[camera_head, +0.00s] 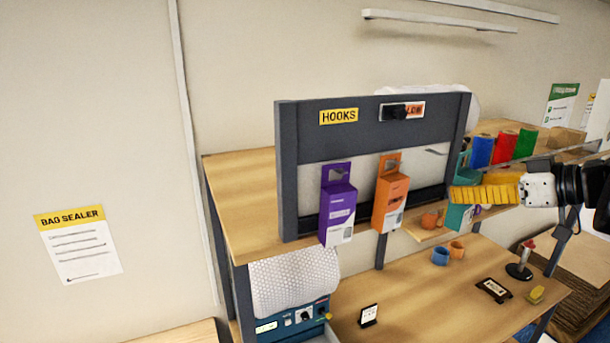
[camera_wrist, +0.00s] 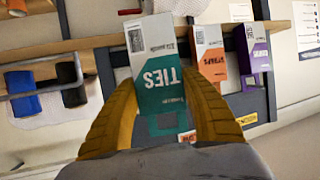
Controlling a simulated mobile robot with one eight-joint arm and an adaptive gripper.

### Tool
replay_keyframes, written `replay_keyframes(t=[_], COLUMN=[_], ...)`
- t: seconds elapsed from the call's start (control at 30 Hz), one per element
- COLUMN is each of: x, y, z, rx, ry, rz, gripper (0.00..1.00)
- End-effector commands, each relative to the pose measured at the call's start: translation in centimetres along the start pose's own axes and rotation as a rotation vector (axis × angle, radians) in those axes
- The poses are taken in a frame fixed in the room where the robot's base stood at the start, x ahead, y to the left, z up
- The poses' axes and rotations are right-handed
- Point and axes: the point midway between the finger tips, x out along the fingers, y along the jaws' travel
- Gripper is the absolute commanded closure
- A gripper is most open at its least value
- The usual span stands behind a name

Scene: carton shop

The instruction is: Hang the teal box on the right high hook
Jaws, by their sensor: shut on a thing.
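The teal box (camera_head: 459,217) is in the head view at the right of the hook rack (camera_head: 287,170), partly hidden behind the yellow fingers of my gripper (camera_head: 458,191). In the wrist view the teal box (camera_wrist: 160,75), marked TIES, appears upside down between my two fingers (camera_wrist: 157,90), which are shut on it. Its hang tab (camera_wrist: 166,124) is toward the palm. A bare hook (camera_head: 436,152) shows on the right of the rack, left of my gripper. The teal box appears apart from this hook in the head view.
A purple box (camera_head: 338,207) and an orange box (camera_head: 390,196) hang on the rack, left of my gripper. Red (camera_head: 503,147), blue (camera_head: 481,151) and green rolls stand behind my gripper. Small cups (camera_head: 440,256) and a stamp sit on the bench below.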

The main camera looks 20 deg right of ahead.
Motion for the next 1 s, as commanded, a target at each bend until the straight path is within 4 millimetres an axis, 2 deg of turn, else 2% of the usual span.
replay_keyframes(t=[1.0], x=[6.2], y=[1.7], z=[-1.7], rx=[-0.001], ry=[0.000], rz=[-0.001], gripper=[0.83])
